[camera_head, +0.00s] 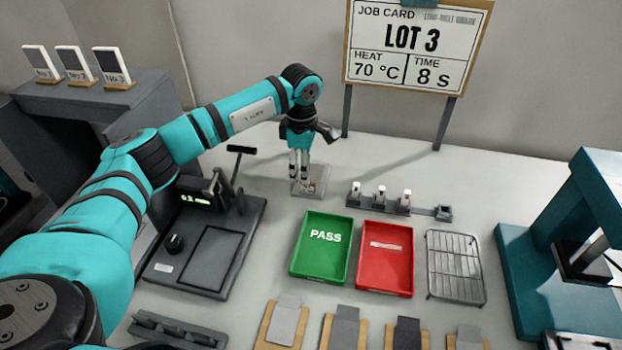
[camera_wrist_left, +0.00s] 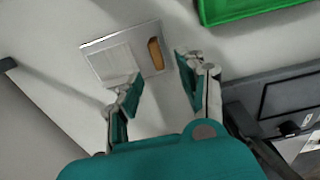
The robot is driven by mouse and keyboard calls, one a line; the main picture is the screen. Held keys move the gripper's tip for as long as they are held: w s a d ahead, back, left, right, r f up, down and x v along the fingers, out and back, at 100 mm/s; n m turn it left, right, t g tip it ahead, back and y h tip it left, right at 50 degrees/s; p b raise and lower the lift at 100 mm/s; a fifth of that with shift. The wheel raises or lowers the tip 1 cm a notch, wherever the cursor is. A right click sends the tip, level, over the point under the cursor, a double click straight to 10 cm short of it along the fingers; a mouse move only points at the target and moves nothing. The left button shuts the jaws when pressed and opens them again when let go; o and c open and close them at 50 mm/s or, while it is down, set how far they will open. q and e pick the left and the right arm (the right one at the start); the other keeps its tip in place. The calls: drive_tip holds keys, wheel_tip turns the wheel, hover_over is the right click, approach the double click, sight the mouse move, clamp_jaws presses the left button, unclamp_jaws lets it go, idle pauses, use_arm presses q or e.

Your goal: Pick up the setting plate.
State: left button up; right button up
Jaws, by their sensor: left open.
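The setting plate appears to be the flat silvery square (camera_head: 321,182) lying on the white table behind the green tray. In the left wrist view the plate (camera_wrist_left: 108,60) shows a shiny rim, a paler inner area and an orange-brown oblong patch near one end. My left gripper (camera_head: 299,176) points down at the plate's left part in the head view. I cannot tell whether a fingertip touches the plate. My right gripper is out of view.
A green PASS tray (camera_head: 320,247) and a red tray (camera_head: 385,258) stand in front. A small rack (camera_head: 400,207) is right of the plate, a scale (camera_head: 207,247) to the left. A wire rack (camera_head: 455,267) and teal press (camera_head: 560,280) stand right. The job card (camera_head: 415,45) stands behind.

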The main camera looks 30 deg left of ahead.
sight(312, 175)
use_arm(q)
drive_tip(key=shift+f+p, duration=0.6)
drive_tip(key=shift+f, duration=2.15)
drive_tip(key=shift+c, duration=0.5)
clamp_jaws()
